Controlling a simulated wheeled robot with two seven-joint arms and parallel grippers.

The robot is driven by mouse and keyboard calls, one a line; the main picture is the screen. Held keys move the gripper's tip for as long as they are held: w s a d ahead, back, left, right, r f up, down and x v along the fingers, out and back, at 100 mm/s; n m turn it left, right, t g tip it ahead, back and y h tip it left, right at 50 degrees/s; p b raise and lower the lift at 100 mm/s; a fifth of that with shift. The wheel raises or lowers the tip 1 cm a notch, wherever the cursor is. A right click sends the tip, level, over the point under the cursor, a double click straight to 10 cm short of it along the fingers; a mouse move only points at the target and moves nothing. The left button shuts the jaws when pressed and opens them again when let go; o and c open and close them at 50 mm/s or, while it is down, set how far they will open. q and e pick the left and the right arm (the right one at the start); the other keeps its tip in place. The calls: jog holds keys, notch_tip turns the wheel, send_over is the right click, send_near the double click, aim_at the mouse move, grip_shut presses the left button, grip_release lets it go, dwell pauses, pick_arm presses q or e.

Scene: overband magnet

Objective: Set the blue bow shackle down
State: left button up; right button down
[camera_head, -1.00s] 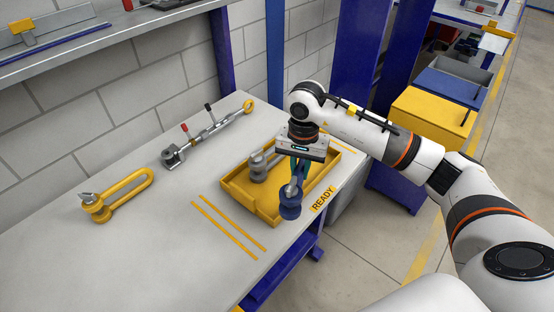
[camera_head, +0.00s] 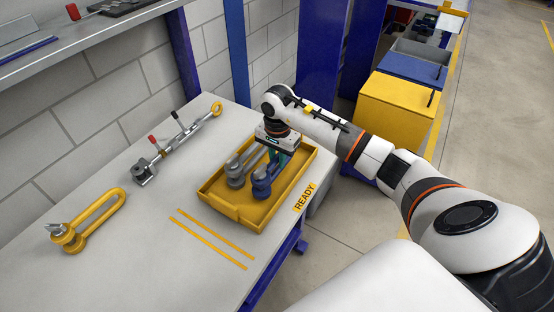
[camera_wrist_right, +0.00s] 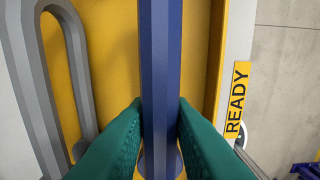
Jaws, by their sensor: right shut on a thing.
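The blue bow shackle (camera_head: 263,182) is in or just above the yellow tray (camera_head: 250,217), at its right part; I cannot tell whether it touches the tray floor. My right gripper (camera_head: 279,158) is shut on it from above. In the right wrist view the green fingers press both sides of the blue bar (camera_wrist_right: 160,70). A grey shackle (camera_head: 236,172) lies in the tray just left of the blue one, and it also shows in the right wrist view (camera_wrist_right: 75,70). My left gripper is not in view.
A yellow shackle (camera_head: 90,222) and a turnbuckle-like rigging piece (camera_head: 178,148) lie on the table's left part. A READY label (camera_head: 304,197) is at the tray's right. Yellow lines (camera_head: 212,238) mark the clear front table area. Blue posts stand behind.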

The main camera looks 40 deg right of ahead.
jog(key=shift+f, duration=0.6)
jog(key=shift+f, duration=0.15)
jog(key=c, duration=1.3)
grip_release()
